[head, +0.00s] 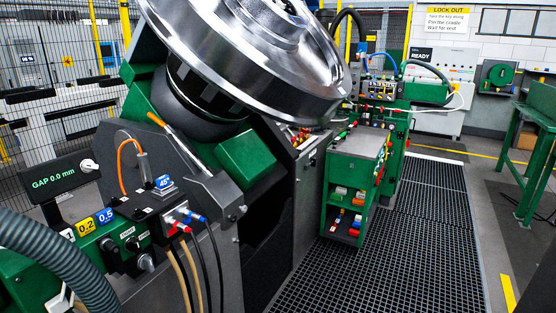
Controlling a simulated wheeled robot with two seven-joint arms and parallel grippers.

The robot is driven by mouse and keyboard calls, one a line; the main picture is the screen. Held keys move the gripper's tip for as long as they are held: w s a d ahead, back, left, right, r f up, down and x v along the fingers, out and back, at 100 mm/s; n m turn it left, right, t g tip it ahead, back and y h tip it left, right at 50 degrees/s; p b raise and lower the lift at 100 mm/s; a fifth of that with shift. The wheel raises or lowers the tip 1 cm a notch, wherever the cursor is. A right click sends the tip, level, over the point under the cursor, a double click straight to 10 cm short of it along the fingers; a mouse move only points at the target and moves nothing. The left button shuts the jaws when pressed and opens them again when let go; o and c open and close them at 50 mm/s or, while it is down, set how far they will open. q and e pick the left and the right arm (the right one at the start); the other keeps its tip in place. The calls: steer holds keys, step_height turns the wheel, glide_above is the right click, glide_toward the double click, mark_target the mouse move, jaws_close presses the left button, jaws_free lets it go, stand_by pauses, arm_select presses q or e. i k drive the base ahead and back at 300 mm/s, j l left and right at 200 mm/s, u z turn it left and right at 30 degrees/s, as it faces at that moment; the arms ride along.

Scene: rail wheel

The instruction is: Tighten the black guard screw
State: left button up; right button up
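I cannot make out the black guard screw for certain. A dark grey guard plate (150,155) stands in front of the wheel's cradle. A small dark round fastener (242,209) sits at the right end of the metal bracket beside it; I cannot tell whether it is the guard screw. A tool with an orange handle (157,119) leans on the plate, its metal shaft running down to the right. Black knobs (132,243) sit on the control block at lower left. Neither of my grippers is in view.
A large shiny rail wheel (250,50) rests tilted on the green cradle (245,158). A display (55,182) reads GAP 0.0 mm. Red and blue hose fittings (183,220) stick out in front. A ribbed grey hose (60,255) crosses lower left. A grated floor (400,250) lies clear at right.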

mark_target(233, 218)
steer(key=i+l+u, duration=0.9)
steer(key=l, duration=0.25)
steer(key=i+l+u, duration=0.3)
steer(key=l, duration=0.25)
